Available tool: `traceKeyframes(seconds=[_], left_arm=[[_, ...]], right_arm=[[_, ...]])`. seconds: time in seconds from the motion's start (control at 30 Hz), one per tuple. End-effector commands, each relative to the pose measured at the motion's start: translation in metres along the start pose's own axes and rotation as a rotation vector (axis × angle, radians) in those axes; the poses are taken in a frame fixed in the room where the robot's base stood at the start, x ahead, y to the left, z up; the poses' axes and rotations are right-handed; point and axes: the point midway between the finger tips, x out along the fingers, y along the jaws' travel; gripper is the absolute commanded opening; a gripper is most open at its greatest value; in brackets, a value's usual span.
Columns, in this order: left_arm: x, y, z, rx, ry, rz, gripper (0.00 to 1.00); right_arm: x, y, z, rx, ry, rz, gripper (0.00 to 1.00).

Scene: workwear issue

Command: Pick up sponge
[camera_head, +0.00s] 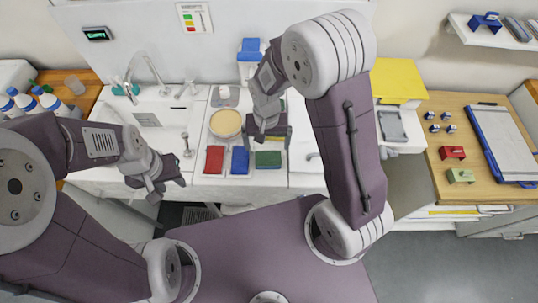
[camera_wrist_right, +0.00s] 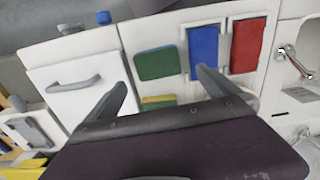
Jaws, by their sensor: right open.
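The sponge (camera_wrist_right: 158,100), yellow with a green layer, shows in the right wrist view just above the gripper body. It lies between my two fingers in the picture, partly hidden by the gripper. In the head view my right gripper (camera_head: 268,132) is over the counter and covers that spot. It is open, with its fingers (camera_wrist_right: 160,80) spread and nothing seen held; I cannot tell its height over the sponge. My left gripper (camera_head: 165,178) hangs in front of the sink counter at the left, away from the sponge; its jaw opening is unclear.
Red (camera_head: 214,159), blue (camera_head: 240,160) and green (camera_head: 268,159) cloths lie along the counter's front edge. A round beige tub (camera_head: 225,123) is left of my right gripper. A tap (camera_head: 186,145) stands at the left sink. A wooden table (camera_head: 440,135) is at the right.

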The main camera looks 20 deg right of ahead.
Motion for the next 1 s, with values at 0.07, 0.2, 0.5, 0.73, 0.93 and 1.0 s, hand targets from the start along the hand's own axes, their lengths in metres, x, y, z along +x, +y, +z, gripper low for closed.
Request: traceKeyframes(seconds=[0.07,0.2,0.5,0.73,0.93,1.0], left_arm=[[-0.002,0.0,0.0,0.0,0.0,0.0,0.4],[-0.006,0.0,-0.001,0.0,0.0,0.0,0.4],[-0.016,0.0,-0.002,0.0,0.0,0.0,0.4],[-0.02,0.001,-0.002,0.0,0.0,0.0,0.4],[-0.019,0.001,-0.002,0.0,0.0,0.0,0.4],[-0.019,0.001,-0.002,0.0,0.0,0.0,0.4]], right_arm=[[0.011,0.001,0.002,0.0,-0.006,0.003,1.0],[0.032,0.001,0.002,0.0,-0.006,0.003,1.0],[0.056,0.003,0.004,-0.001,-0.008,0.004,1.0],[0.088,0.002,0.003,-0.001,-0.002,0.001,1.0],[0.09,0.002,0.002,-0.001,-0.001,0.0,1.0],[0.09,0.002,0.002,-0.001,-0.001,0.0,0.83]])
